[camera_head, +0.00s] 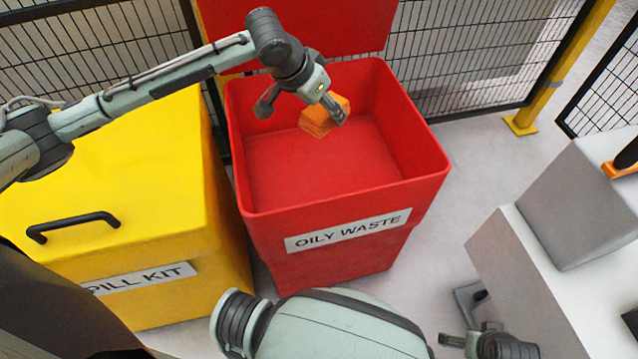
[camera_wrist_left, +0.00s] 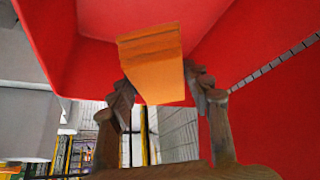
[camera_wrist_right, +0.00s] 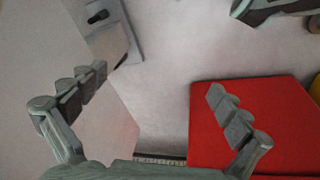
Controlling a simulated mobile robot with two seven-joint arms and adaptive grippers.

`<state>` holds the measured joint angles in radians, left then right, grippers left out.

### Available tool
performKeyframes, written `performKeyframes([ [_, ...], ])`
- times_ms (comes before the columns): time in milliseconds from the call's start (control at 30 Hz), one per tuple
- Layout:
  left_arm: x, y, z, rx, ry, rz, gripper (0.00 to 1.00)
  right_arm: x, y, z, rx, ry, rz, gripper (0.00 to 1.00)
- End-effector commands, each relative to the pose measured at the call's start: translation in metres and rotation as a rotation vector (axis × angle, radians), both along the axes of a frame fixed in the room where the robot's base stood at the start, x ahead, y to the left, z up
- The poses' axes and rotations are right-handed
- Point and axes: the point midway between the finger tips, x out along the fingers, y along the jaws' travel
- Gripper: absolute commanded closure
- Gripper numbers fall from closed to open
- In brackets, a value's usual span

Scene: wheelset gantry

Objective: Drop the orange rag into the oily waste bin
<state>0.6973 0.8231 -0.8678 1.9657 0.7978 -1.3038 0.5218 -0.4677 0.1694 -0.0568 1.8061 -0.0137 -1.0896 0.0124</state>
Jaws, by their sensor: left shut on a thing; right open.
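The orange rag (camera_head: 322,118) is a folded, layered block. My left gripper (camera_head: 302,108) is shut on it and holds it over the open mouth of the oily waste bin (camera_head: 347,236). The bin is red with a white "OILY WASTE" label, and its lid stands up behind. In the left wrist view the rag (camera_wrist_left: 152,62) sits between the two fingers, with red bin walls around it. My right gripper (camera_wrist_right: 158,90) is open and empty in the right wrist view. In the head view only part of it shows at the bottom right.
A yellow spill kit box (camera_head: 130,200) with a black handle stands left of the bin. A black mesh fence (camera_head: 470,60) runs behind. A grey box-like structure (camera_head: 520,262) is at the right. Bare floor lies between it and the bin.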

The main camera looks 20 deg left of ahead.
Motion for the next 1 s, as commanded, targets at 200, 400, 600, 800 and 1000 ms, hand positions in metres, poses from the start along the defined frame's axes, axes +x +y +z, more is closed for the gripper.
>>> performKeyframes([
  [200, 0.0, 0.0, -0.013, 0.0, -0.001, 0.001, 0.74, 0.006, -0.001, 0.029, -0.016, -0.019, 0.0, 0.0],
  [400, 0.0, 0.0, -0.023, 0.0, 0.0, 0.001, 0.74, 0.005, -0.002, 0.059, -0.032, -0.033, -0.002, 0.0],
  [600, 0.0, 0.0, -0.031, 0.001, -0.001, 0.002, 0.74, 0.001, -0.003, 0.089, -0.047, -0.047, -0.004, 0.0],
  [800, 0.0, 0.0, -0.039, 0.0, -0.001, 0.002, 0.74, -0.004, -0.002, 0.117, -0.058, -0.071, -0.004, 0.0],
  [1000, -0.001, 0.0, -0.046, 0.0, 0.0, 0.002, 0.74, 0.018, 0.015, 0.131, -0.028, -0.186, 0.03, 0.0],
])
